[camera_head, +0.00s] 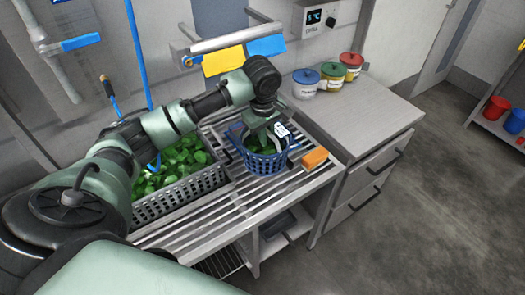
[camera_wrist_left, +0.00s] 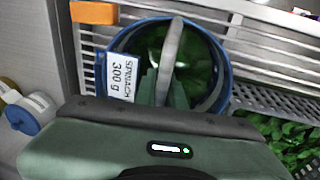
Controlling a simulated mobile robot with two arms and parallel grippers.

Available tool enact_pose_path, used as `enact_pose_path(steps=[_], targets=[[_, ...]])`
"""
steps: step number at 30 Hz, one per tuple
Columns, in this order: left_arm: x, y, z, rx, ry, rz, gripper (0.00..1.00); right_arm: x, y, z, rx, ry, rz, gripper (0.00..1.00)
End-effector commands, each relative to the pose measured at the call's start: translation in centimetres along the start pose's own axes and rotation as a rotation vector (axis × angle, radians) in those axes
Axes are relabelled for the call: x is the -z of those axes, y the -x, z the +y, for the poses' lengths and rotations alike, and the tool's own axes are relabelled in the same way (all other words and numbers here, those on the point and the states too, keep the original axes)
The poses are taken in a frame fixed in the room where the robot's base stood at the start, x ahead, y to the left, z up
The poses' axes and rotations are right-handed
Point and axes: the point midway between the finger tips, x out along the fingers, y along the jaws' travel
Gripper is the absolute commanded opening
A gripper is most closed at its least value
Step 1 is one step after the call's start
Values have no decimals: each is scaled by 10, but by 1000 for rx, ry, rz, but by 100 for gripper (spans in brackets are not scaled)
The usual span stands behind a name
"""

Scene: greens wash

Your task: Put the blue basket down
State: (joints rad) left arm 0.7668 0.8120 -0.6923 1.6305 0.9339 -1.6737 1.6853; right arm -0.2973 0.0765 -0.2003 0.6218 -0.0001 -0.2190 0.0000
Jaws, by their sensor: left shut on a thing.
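The blue basket (camera_head: 265,163) holds green leaves and is upright at the right end of the slatted metal drainboard (camera_head: 205,218). I cannot tell whether its bottom touches the slats. My left gripper (camera_head: 263,133) is above it, shut on the basket's grey handle. In the left wrist view the basket's blue rim (camera_wrist_left: 224,62) surrounds the leaves, and the handle (camera_wrist_left: 171,52) runs into my left gripper (camera_wrist_left: 165,90). A white tag (camera_wrist_left: 120,76) reading "SPINACH 300 g" hangs on the rim. My right gripper is not in view.
An orange block (camera_head: 314,158) lies close to the basket's right. A grey crate (camera_head: 180,198) of leaves is on its left. Blue (camera_head: 306,83), green and red-lidded tubs stand on the counter (camera_head: 350,118) behind. The drainboard's front slats are clear.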

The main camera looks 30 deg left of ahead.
Motion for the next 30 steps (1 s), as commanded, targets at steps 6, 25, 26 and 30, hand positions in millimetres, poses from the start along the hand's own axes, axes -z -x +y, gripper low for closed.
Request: enact_pose_path(steps=[6, 25, 26, 30], targets=[[-5, -42, -6, -1, 0, -1, 0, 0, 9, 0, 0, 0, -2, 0], [-10, -99, -13, -4, -2, 1, 0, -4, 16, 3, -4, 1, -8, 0], [-10, -99, -13, -5, -2, 1, 0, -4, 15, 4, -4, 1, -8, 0], [-10, -98, -13, -5, -2, 1, 0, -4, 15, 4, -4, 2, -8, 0]])
